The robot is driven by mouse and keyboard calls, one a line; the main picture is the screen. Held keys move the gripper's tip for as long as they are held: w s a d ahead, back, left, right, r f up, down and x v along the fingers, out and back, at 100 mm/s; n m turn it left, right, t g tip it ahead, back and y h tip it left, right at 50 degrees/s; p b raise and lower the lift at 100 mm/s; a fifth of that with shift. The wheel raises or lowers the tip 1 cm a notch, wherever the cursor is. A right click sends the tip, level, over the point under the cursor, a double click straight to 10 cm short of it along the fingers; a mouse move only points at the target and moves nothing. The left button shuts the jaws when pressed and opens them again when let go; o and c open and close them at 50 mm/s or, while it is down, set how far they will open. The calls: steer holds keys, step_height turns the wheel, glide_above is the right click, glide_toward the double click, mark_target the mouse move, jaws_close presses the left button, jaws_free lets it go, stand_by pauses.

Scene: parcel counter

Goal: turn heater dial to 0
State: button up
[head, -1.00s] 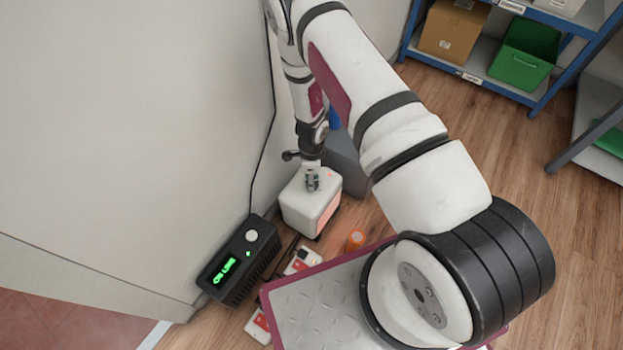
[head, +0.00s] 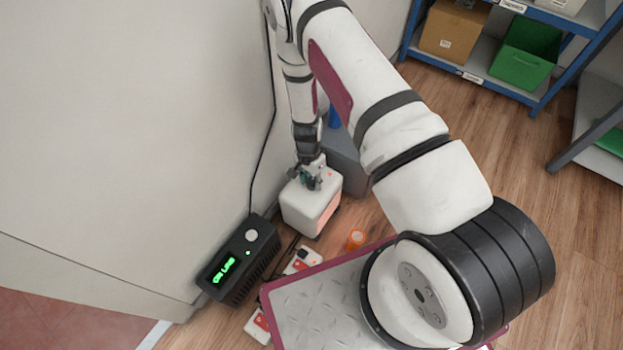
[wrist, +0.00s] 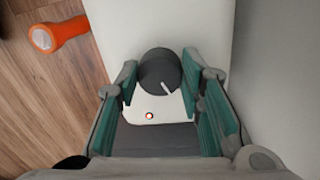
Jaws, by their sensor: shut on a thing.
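The heater (head: 311,210) is a small white box on the floor by the wall, with a glowing orange-red side. Its dark grey round dial (wrist: 158,68) is on top, with a white pointer line directed down and slightly right in the wrist view. A small red-and-green light sits below it. My gripper (wrist: 160,75) is shut on the dial, one green-padded finger on each side. In the head view my gripper (head: 311,180) is over the heater top and hides the dial. No dial numbers are readable.
A black box with a green display (head: 238,262) stands left of the heater by the wall. An orange torch (wrist: 60,34) is on the wooden floor nearby. Red-and-white power strips (head: 302,260) lie in front. A grey box (head: 346,160) stands behind. Open floor is at right.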

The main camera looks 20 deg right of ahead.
mark_target(310, 183)
steer(key=n, duration=0.6)
steer(key=shift+s+n+t, duration=0.1)
steer(key=shift+n+t, duration=0.2)
steer(key=n, duration=0.6)
steer(key=shift+s, duration=0.1)
steer(key=shift+n, duration=0.4)
steer(key=o, duration=1.2)
steer(key=shift+c, duration=0.2)
step_height(310, 183, up, 12)
steer(key=shift+a, duration=0.3)
